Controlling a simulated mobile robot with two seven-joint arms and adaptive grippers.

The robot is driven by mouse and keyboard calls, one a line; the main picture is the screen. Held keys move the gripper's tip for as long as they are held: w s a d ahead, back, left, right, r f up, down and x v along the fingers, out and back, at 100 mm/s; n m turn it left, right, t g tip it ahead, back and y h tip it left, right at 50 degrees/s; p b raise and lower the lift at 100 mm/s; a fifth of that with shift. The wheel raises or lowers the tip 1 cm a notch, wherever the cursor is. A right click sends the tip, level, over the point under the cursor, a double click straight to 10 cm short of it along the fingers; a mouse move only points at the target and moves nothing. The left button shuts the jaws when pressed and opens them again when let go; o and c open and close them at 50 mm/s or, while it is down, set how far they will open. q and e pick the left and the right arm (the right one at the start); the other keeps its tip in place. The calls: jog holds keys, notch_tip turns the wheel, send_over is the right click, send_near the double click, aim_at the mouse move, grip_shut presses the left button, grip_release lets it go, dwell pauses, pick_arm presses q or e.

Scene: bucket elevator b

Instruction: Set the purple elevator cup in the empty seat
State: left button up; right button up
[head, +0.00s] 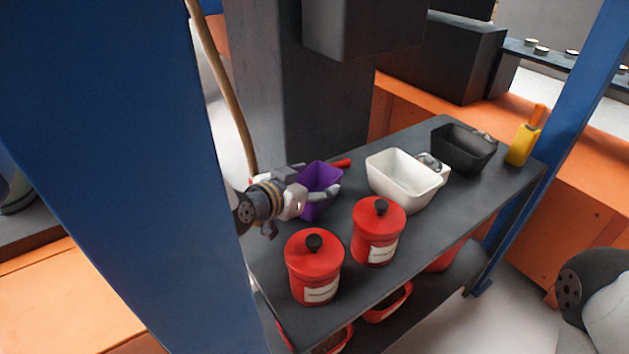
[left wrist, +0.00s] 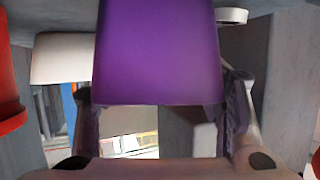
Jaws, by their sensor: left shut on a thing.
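The purple elevator cup (head: 320,177) is in my left gripper (head: 312,188), above or at the left end of the dark table in the head view. The gripper is shut on it, and its fingers hide part of the cup. In the left wrist view the purple cup (left wrist: 158,50) fills the upper middle, between the two fingers. I cannot tell whether the cup touches the table. I cannot make out an empty seat in either view. My right gripper does not show.
A white bin (head: 400,180) and a black bin (head: 463,149) stand on the dark table (head: 415,235). Two red lidded canisters (head: 315,270) (head: 377,232) stand at its front, and a yellow tool holder (head: 523,145) at its far right. A blue post (head: 130,150) blocks the left.

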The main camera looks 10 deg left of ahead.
pick_arm(q)
jog(key=o, duration=1.5)
